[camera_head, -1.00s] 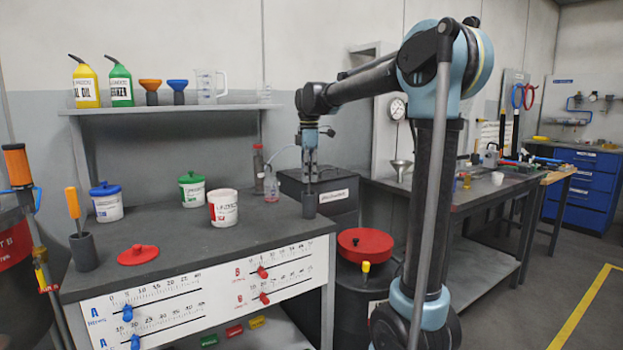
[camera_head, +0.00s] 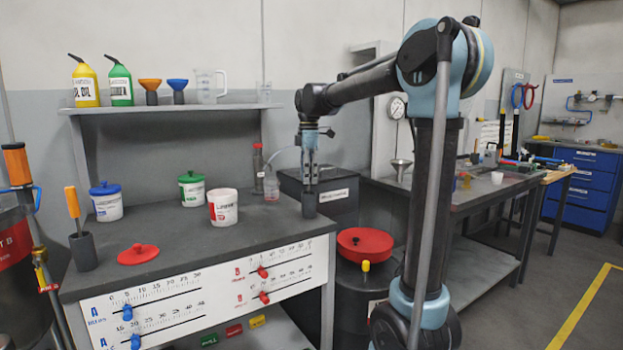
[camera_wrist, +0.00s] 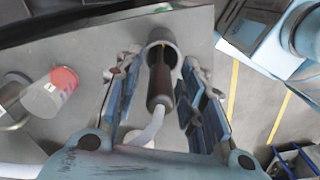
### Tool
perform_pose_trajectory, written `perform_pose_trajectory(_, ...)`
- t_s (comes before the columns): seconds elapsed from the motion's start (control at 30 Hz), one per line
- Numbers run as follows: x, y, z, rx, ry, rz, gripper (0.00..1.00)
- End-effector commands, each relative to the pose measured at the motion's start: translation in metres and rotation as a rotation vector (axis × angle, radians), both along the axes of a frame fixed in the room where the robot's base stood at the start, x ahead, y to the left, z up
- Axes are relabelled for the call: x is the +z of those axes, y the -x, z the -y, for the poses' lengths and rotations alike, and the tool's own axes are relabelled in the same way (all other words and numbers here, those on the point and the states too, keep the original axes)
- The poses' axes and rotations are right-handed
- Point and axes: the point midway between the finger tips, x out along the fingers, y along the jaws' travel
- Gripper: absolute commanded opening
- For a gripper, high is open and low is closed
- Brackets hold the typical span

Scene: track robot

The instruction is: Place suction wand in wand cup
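The suction wand (camera_wrist: 160,88) is a dark rod with a pale hose (camera_wrist: 150,130) at its near end. Its far end goes into the mouth of the dark grey wand cup (camera_wrist: 162,38); the tip is hidden inside. In the head view the wand cup (camera_head: 309,206) stands at the right front edge of the bench. My gripper (camera_head: 310,180) points down just above it. In the wrist view the blue-padded fingers of my gripper (camera_wrist: 160,80) stand apart on both sides of the wand, with gaps visible between.
A clear jar (camera_head: 271,189) with reddish contents stands left of the cup, near the hose. A white tub (camera_head: 223,207), a blue-lidded tub (camera_head: 106,202), a green-lidded tub (camera_head: 192,189) and a red lid (camera_head: 138,254) stand further left. The bench edge lies just right of the cup.

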Motion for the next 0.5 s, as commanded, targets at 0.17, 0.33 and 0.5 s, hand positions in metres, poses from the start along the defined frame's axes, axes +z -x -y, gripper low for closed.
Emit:
perform_pose_trajectory(0.17, 0.025, 0.0, 0.0, 0.0, 0.0, 0.0, 0.36)
perform_pose_trajectory(0.33, 0.058, 0.0, 0.0, 0.0, 0.0, 0.0, 0.36)
perform_pose_trajectory(0.5, 0.088, 0.0, 0.0, 0.0, 0.0, 0.0, 0.36)
